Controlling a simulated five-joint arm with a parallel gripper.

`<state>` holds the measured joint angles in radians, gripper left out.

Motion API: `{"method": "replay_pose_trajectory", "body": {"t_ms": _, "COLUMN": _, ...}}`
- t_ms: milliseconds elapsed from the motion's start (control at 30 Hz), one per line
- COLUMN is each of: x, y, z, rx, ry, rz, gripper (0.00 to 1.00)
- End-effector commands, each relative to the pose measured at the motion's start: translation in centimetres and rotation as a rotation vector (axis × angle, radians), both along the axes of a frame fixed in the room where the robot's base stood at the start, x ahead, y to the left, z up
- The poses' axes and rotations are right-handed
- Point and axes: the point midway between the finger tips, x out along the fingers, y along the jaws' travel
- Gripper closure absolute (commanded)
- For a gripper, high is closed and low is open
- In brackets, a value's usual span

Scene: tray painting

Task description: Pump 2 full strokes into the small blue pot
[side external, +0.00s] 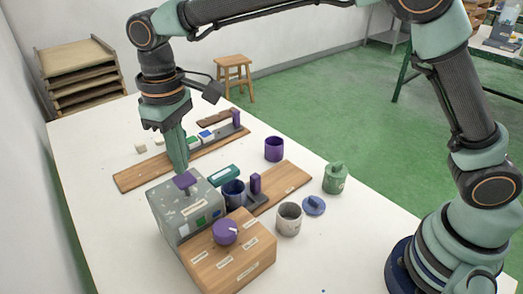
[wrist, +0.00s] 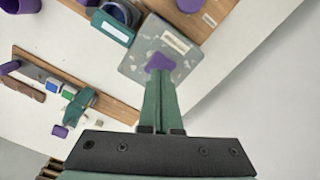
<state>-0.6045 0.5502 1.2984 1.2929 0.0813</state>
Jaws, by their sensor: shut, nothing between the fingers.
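A grey speckled box (side external: 172,212) has a purple pump head (side external: 186,181) on its top. The box (wrist: 185,62) and pump head (wrist: 160,61) also show in the wrist view. My gripper (side external: 181,170) is shut and empty, pointing down with its fingertips at the pump head; I cannot tell whether they touch it. In the wrist view my gripper (wrist: 160,74) partly covers the purple head. The small dark blue pot (side external: 234,193) stands upright beside the box, by a teal block (side external: 222,175). Its contents cannot be made out.
A wooden box with a purple knob (side external: 225,232) stands in front. A purple slide handle (side external: 255,184) is right of the pot. A purple cup (side external: 273,149), green lidded pot (side external: 335,178), grey pot (side external: 289,219) and blue lid (side external: 314,205) stand right. A wooden rail (side external: 135,178) lies behind.

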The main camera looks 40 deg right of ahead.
Motion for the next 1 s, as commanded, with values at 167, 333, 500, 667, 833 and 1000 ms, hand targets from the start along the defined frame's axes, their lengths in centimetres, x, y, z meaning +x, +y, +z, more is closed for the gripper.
{"method": "replay_pose_trajectory", "body": {"t_ms": 167, "x": 0.0, "y": 0.0, "z": 0.0, "rx": 0.000, "ry": 0.000, "rz": 0.000, "gripper": 1.00}}
{"method": "replay_pose_trajectory", "body": {"t_ms": 333, "x": 0.0, "y": 0.0, "z": 0.0, "rx": 0.000, "ry": 0.000, "rz": 0.000, "gripper": 1.00}}
{"method": "replay_pose_trajectory", "body": {"t_ms": 500, "x": 0.0, "y": 0.0, "z": 0.0, "rx": 0.000, "ry": 0.000, "rz": 0.000, "gripper": 1.00}}
{"method": "replay_pose_trajectory", "body": {"t_ms": 667, "x": 0.0, "y": 0.0, "z": -0.4, "rx": 0.000, "ry": 0.001, "rz": 0.000, "gripper": 1.00}}
{"method": "replay_pose_trajectory", "body": {"t_ms": 833, "x": 0.0, "y": 0.0, "z": -0.9, "rx": -0.001, "ry": 0.002, "rz": 0.000, "gripper": 1.00}}
{"method": "replay_pose_trajectory", "body": {"t_ms": 1000, "x": 0.0, "y": 0.0, "z": -1.3, "rx": 0.000, "ry": 0.001, "rz": 0.000, "gripper": 1.00}}
